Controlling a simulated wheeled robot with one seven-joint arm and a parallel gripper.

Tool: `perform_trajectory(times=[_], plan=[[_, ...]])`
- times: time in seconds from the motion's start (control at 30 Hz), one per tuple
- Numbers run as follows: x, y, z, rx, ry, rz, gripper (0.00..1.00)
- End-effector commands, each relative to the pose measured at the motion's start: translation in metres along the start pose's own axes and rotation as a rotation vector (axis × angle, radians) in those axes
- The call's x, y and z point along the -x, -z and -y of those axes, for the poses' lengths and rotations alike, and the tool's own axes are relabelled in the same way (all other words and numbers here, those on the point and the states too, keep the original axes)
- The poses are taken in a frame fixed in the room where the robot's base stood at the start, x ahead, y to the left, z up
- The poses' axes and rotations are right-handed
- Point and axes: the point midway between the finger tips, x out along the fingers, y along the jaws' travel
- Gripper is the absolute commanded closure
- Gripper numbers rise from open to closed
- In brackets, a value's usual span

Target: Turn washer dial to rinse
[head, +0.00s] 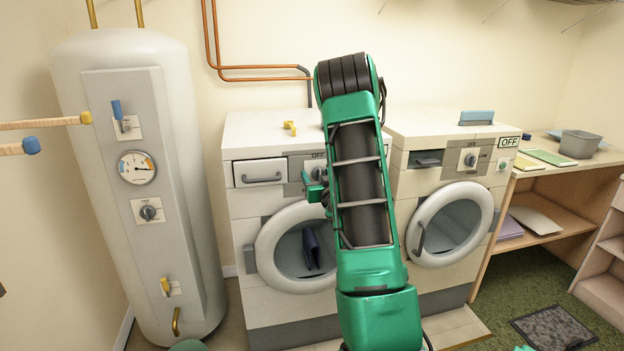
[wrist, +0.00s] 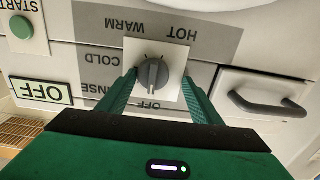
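The left washer (head: 262,205) has a dial (wrist: 152,75) on a white square plate, which also shows in the head view (head: 318,173). The wrist view is upside down. Labels HOT, WARM, COLD, a partly hidden RINSE and OFF surround the dial. Its ridge lies roughly in line with OFF, and the washer's display (wrist: 41,91) reads OFF. My gripper (wrist: 160,78) is open, with one finger on each side of the dial and a visible gap to it. It also shows in front of the panel in the head view (head: 316,187). My arm hides the panel's right part.
A drawer handle (wrist: 265,103) and a green START button (wrist: 21,27) flank the dial. A second machine (head: 440,185) with its own dial (head: 469,158) stands right. A boiler (head: 135,180) with levers and a knob stands left. A shelf unit (head: 560,167) is far right.

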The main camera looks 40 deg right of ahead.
Motion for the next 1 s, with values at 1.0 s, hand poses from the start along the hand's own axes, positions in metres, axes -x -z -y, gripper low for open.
perform_trajectory(times=[1.0], plan=[[-0.002,0.000,-0.016,-0.177,-0.010,-0.001,0.82]])
